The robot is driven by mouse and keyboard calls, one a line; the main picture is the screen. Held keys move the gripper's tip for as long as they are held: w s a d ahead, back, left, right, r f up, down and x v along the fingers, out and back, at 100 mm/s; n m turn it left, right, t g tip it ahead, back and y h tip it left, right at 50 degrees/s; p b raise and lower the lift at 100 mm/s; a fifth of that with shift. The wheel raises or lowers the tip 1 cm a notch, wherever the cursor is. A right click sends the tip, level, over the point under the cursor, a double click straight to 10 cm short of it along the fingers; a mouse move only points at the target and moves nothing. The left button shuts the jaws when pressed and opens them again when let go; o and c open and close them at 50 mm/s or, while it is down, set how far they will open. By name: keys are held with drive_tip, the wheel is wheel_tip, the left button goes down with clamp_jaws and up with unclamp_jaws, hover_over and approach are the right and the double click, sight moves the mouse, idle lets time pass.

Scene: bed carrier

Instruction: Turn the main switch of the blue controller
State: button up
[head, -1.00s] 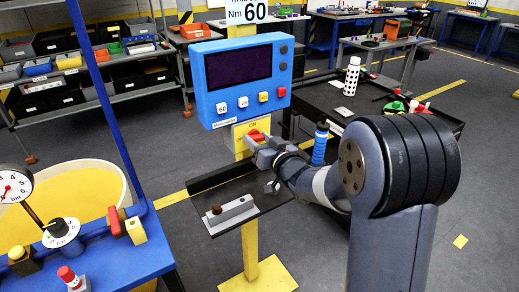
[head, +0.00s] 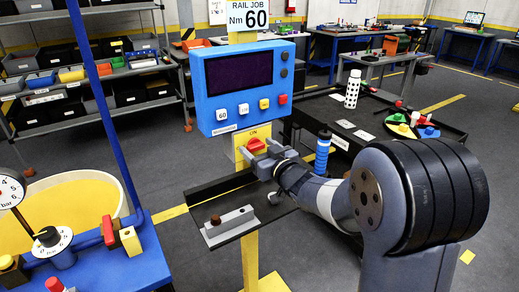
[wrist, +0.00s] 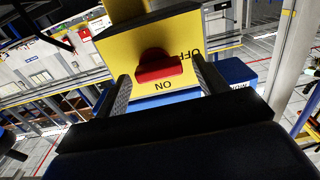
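The blue controller (head: 210,108) stands on a yellow post in the head view, with a dark screen and a row of small buttons. Below it, a yellow plate (wrist: 118,48) carries the red main switch (wrist: 158,68), also visible in the head view (head: 256,145). In the wrist view the plate appears upside down, with ON below the switch and OFF to its right. The switch's bar lies roughly crosswise there. My gripper (wrist: 162,75) is open, its two fingers on either side of the switch and apart from it. In the head view my gripper (head: 262,158) is right at the plate.
A dark shelf (head: 203,190) with a grey block and brown knob sits below the plate. A blue bench (head: 110,262) with a gauge is at front left. A black table (head: 442,138) with coloured parts stands behind right.

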drive_tip(key=b+v, duration=0.1)
drive_tip(key=v, duration=0.9)
drive_tip(key=shift+s+d, duration=0.25)
drive_tip(key=shift+s, duration=0.1)
drive_tip(key=p+x, duration=0.1)
drive_tip(key=x, duration=1)
drive_tip(key=shift+w+a, duration=0.1)
drive_tip(key=shift+r+m+p, duration=0.1)
drive_tip(key=shift+m+p, duration=0.4)
drive_tip(key=shift+p, duration=0.2)
